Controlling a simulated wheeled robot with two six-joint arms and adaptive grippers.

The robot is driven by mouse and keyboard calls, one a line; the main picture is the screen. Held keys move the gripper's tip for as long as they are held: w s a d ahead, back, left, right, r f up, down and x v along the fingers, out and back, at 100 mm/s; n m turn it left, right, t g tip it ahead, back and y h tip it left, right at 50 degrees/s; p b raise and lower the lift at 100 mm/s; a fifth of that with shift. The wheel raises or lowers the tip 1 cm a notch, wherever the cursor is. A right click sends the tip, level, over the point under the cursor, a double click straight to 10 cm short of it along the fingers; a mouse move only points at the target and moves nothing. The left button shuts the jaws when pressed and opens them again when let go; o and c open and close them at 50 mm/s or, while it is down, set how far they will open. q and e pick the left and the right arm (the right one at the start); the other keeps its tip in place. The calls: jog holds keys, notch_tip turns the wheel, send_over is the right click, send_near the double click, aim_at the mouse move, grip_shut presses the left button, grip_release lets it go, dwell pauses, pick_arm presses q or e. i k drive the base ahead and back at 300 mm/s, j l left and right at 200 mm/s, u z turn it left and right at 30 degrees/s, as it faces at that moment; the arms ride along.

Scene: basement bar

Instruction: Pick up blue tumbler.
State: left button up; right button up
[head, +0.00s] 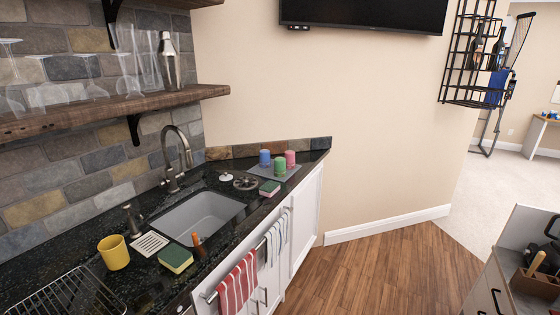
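The blue tumbler (265,158) is small and stands upright near the far end of the dark counter. It is on a grey mat (293,172), beside a green tumbler (280,167) and a pink tumbler (290,159). The green one stands nearer the front and the pink one to the right. Neither of my grippers shows in the head view.
The counter holds a grey sink (205,212) with a tall faucet (178,160), a yellow cup (114,252), sponges (175,257) and a wire rack (70,298). A wooden shelf (120,107) with glasses hangs above. The wooden floor (385,270) ahead is clear.

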aim_at(265, 162)
jog(key=i+l+u, duration=0.1)
jog(key=i+l, duration=1.2)
jog(key=i+l+u, duration=0.15)
jog(key=i+l, duration=0.5)
jog(key=i+l+u, duration=0.1)
jog(key=i+l, duration=0.5)
jog(key=l, duration=0.15)
